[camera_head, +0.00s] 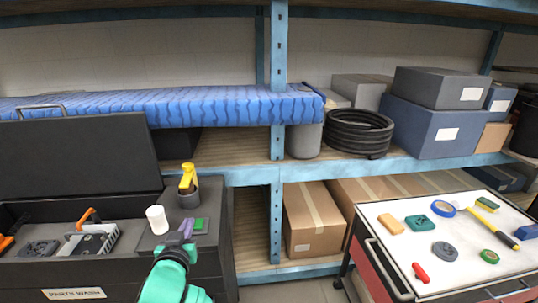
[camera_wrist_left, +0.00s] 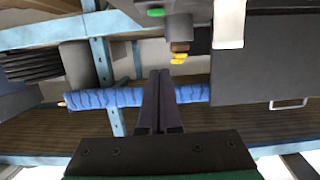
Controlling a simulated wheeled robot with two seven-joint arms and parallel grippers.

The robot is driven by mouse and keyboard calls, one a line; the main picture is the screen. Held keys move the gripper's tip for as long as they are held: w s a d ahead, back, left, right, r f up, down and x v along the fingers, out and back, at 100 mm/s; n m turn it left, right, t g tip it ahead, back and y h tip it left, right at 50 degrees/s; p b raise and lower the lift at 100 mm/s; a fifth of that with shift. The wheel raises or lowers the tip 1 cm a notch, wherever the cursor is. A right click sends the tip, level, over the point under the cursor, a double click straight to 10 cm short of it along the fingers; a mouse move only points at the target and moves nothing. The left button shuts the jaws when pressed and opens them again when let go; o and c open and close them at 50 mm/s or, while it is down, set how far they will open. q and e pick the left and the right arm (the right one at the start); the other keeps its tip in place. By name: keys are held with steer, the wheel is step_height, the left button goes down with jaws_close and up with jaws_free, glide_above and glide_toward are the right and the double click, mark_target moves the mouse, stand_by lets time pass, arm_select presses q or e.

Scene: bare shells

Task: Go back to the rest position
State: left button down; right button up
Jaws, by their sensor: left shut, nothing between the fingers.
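My left gripper (camera_head: 187,229) comes in from the bottom of the head view on its green arm. Its dark fingers are together and empty, in front of the dark cabinet top, near a white cylinder (camera_head: 157,219) and a green block (camera_head: 199,225). In the left wrist view the closed fingers (camera_wrist_left: 160,85) point at the shelving, and the scene appears upside down. My right gripper is in neither view.
A dark parts washer (camera_head: 20,268) with its lid up holds several parts at left. A dark cup (camera_head: 188,200) with a yellow-topped item stands behind the gripper. A tool trolley (camera_head: 460,268) is at right. Shelves with boxes (camera_head: 430,125) span the back.

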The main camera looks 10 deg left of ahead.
arm_select(q)
steer(key=s+d+f+m+g+h, duration=0.35)
steer(key=s+f+g, duration=0.25)
steer(key=s+f, duration=0.35)
steer(key=s+d+f+m+g+h, duration=0.2)
steer(key=s+d+f+g, duration=0.3)
steer(key=s+f, duration=0.45)
steer(key=s+f+g, duration=0.2)
steer(key=s+f, duration=0.1)
steer(key=f, duration=2)
steer(key=s+a+f, duration=0.1)
steer(key=s+f, duration=0.5)
steer(key=s, duration=0.2)
steer(key=s+a+f, duration=0.2)
steer(key=s+f, duration=0.5)
steer(key=s, duration=0.1)
steer(key=shift+a+f+m+g, duration=0.15)
steer(key=shift+a+m+g, duration=0.15)
steer(key=shift+m+g, duration=0.1)
steer(key=shift+y, duration=0.25)
